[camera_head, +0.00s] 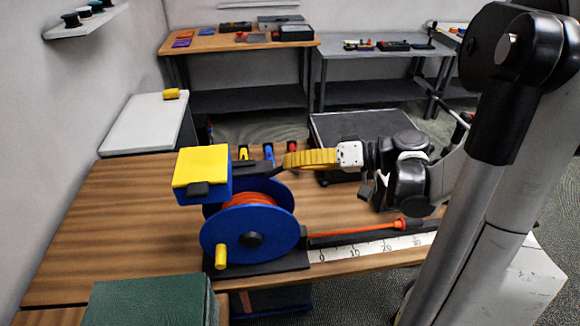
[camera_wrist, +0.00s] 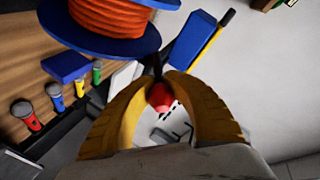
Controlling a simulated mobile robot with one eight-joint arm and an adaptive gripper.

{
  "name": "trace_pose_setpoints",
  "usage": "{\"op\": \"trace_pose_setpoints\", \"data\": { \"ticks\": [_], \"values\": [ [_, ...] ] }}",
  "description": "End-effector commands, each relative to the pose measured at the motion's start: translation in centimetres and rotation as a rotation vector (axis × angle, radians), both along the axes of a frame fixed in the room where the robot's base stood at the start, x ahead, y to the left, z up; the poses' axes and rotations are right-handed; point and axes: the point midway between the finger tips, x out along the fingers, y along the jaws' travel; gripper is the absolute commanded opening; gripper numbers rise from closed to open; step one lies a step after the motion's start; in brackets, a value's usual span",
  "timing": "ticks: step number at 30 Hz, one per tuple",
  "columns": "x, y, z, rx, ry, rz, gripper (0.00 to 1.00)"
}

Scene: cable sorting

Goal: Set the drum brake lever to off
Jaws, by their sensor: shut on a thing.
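The cable drum (camera_head: 222,232) has blue flanges, orange cable and a yellow crank handle; its flange (camera_wrist: 125,45) also shows at the upper left of the wrist view. A blue box with a yellow top (camera_head: 200,165) sits above the drum's left side. My gripper (camera_head: 284,163) reaches in from the right, behind the drum's top. In the wrist view, its yellow ribbed fingers (camera_wrist: 158,80) are shut around a red knob (camera_wrist: 158,97), apparently the brake lever's end, on a thin dark stem. The knob is hidden in the head view. I cannot read the lever's setting.
An orange-tipped cable (camera_head: 370,228) lies along the ruler (camera_head: 385,243) at the table's front. Several coloured plugs (camera_wrist: 55,97) stand behind the drum. A green box (camera_head: 150,300) is at the front left. The wooden table (camera_head: 110,215) is clear left of the drum.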

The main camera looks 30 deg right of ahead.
Motion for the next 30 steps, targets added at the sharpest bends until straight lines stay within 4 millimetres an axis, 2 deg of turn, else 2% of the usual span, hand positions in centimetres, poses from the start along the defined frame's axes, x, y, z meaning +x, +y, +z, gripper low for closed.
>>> {"op": "trace_pose_setpoints", "data": {
  "ticks": [11,12,15,25,30],
  "values": [
    [0.0,-0.1,-0.1,0.002,0.001,-0.001,0.00],
    [0.0,-0.1,-0.1,0.002,0.001,-0.001,0.20],
    [0.0,-0.1,-0.1,0.002,0.001,-0.001,0.47],
    [-0.1,-0.2,0.0,0.002,0.001,-0.001,0.47],
    [-1.4,-2.0,0.6,0.003,0.001,-0.005,0.47]
  ]
}}
